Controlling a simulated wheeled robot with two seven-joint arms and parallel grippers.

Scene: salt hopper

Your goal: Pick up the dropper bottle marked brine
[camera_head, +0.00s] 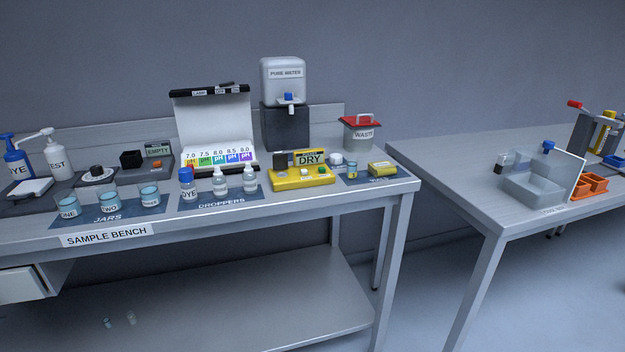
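Two small clear dropper bottles with white tops stand upright on the blue mat marked DROPPERS (222,202). One dropper bottle (219,184) is on the left and the other dropper bottle (249,180) is on the right. Their labels are too small to read, so I cannot tell which is marked brine. A blue-capped bottle marked DYE (187,187) stands just left of them. Neither of my grippers is in view.
Jars including TWO (109,201) stand left on the bench. A yellow tray (290,183) with a DRY sign sits right of the droppers. A pH chart stand (215,125) and a water dispenser (283,85) stand behind. The bench front edge (225,217) is clear.

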